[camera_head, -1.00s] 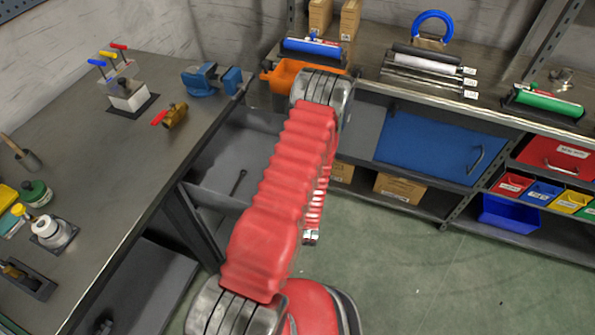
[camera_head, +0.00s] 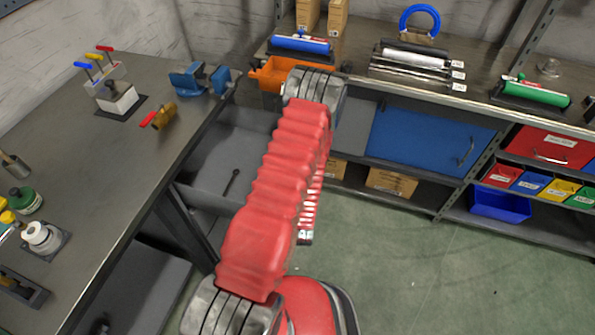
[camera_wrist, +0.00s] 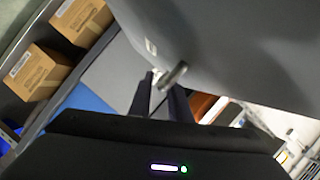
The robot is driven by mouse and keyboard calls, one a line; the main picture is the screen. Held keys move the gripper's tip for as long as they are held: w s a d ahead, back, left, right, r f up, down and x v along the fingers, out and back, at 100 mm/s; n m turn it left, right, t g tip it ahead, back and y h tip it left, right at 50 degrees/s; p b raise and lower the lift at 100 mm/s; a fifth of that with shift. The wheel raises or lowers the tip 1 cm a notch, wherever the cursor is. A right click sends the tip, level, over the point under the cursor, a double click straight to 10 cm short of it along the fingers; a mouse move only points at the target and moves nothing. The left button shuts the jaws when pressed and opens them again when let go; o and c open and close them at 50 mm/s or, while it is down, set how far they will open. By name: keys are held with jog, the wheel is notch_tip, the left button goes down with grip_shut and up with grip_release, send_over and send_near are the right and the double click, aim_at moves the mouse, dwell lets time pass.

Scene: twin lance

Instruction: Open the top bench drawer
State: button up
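In the head view a grey drawer (camera_head: 213,165) stands pulled out from under the left workbench. Its inside shows, with a dark slim tool (camera_head: 231,182) lying in it. In the wrist view a large smooth grey panel, seemingly the drawer front (camera_wrist: 240,45), fills the upper right. A short metal handle (camera_wrist: 173,74) sticks out from it. My gripper (camera_wrist: 161,84) has its two dark fingers apart with a light gap between them. The handle lies at the right fingertip; I cannot tell whether they touch.
The bench top (camera_head: 95,165) carries a blue vise (camera_head: 200,78), a brass valve (camera_head: 163,116) and other fittings. A back shelf unit holds a blue cabinet door (camera_head: 430,145), an orange bin (camera_head: 270,75) and cardboard boxes (camera_head: 390,182). Green floor (camera_head: 370,270) to the right is clear.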

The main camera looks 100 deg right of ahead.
jog(key=v, duration=0.6)
jog(key=shift+a, duration=0.3)
dwell(0.6)
